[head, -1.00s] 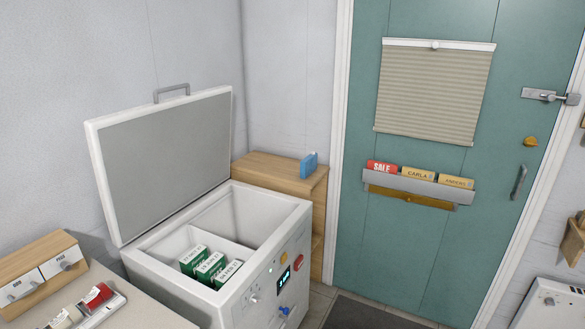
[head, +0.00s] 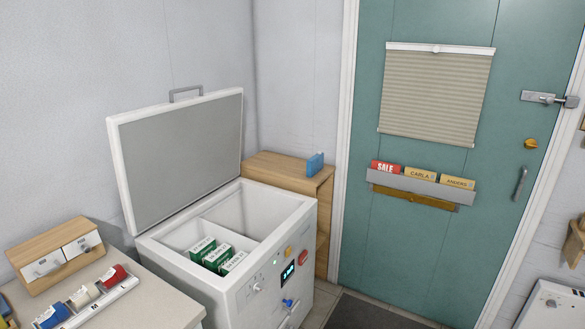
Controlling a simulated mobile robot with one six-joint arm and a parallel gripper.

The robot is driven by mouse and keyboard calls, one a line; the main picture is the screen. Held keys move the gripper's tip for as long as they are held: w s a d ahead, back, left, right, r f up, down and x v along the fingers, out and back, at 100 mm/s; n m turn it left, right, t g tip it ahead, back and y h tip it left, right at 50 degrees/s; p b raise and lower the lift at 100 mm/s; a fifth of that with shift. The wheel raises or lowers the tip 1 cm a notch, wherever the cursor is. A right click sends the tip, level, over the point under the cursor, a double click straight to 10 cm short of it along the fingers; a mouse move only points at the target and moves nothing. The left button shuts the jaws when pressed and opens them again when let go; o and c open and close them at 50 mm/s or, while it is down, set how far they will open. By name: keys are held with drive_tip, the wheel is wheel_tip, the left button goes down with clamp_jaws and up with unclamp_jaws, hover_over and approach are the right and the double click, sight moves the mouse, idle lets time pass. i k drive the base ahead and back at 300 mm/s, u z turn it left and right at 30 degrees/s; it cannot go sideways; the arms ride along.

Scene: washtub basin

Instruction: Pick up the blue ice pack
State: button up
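The blue ice pack (head: 315,165) stands upright on top of a wooden shelf unit (head: 272,164), near its right front corner. The shelf stands behind the open white chest cooler (head: 227,255), against the wall by the door. My gripper is not in view.

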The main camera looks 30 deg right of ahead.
sight(316, 163)
drive_tip(key=z, duration=1.05)
drive_tip(key=k, duration=0.1)
drive_tip(key=u, duration=2.25)
drive_tip(key=k, duration=0.25)
drive_tip(key=u, duration=2.35)
drive_tip(key=k, duration=1.1)
